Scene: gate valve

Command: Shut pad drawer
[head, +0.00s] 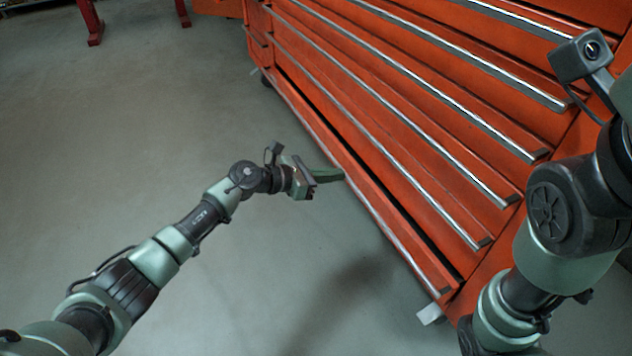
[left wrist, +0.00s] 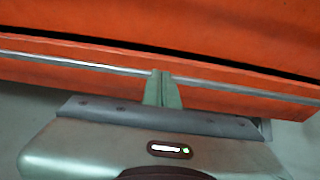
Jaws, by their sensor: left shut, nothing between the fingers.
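The pad drawer appears to be the lowest drawer (head: 384,208) of the orange tool chest, with a silver pull strip along its front. It stands out slightly, with a dark gap above its front edge. My left gripper (head: 341,174) is shut and empty, its fingertips at the middle of this drawer's front. In the left wrist view the closed green fingers (left wrist: 162,76) reach the silver strip of the drawer front (left wrist: 225,88); whether they touch cannot be told for sure. My right arm shows at the right, but its gripper is out of view.
The other drawers (head: 420,118) of the chest, with silver pulls, look closed above. A caster (head: 266,82) sits under the chest's far end. Red stand legs (head: 92,22) are at the back left. The grey floor (head: 130,130) left of the chest is clear.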

